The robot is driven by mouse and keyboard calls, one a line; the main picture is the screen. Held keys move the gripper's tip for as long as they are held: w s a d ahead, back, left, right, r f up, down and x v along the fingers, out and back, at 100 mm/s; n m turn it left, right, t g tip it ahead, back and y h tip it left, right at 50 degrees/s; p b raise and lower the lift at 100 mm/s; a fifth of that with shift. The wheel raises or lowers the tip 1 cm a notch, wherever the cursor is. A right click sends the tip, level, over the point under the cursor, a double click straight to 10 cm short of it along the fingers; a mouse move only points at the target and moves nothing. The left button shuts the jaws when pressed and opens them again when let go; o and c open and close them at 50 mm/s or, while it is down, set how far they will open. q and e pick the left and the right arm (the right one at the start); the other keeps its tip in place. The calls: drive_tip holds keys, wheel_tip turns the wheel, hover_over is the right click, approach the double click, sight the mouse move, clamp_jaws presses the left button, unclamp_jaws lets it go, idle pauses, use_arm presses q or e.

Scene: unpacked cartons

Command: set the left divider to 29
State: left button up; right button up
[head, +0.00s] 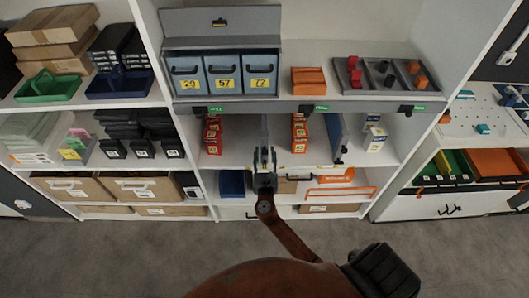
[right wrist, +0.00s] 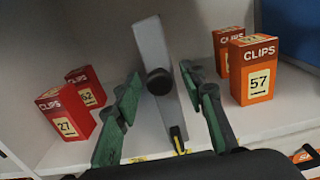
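The left divider is a grey upright plate (head: 264,130) on the middle shelf, between red clip boxes (head: 213,135) and orange clip boxes (head: 299,133). In the right wrist view the divider (right wrist: 155,45) has a round black knob (right wrist: 159,82) and a yellow pointer (right wrist: 177,140) at its lower front. My right gripper (head: 264,162) is in front of it. In the right wrist view my gripper (right wrist: 162,92) is open, with one green-padded finger on each side of the knob and gaps showing. The scale numbers are not readable. My left gripper is not in view.
A blue divider (head: 335,135) stands right of the orange boxes. The wrist view shows red boxes marked 27 (right wrist: 66,112) and 52 (right wrist: 86,86) left, and an orange box marked 57 (right wrist: 254,70) right. Blue bins (head: 222,74) sit on the shelf above.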

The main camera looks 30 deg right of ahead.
drive_tip(key=shift+w+d, duration=0.2)
drive_tip(key=shift+w, duration=0.1)
drive_tip(key=shift+c, duration=0.4)
clamp_jaws()
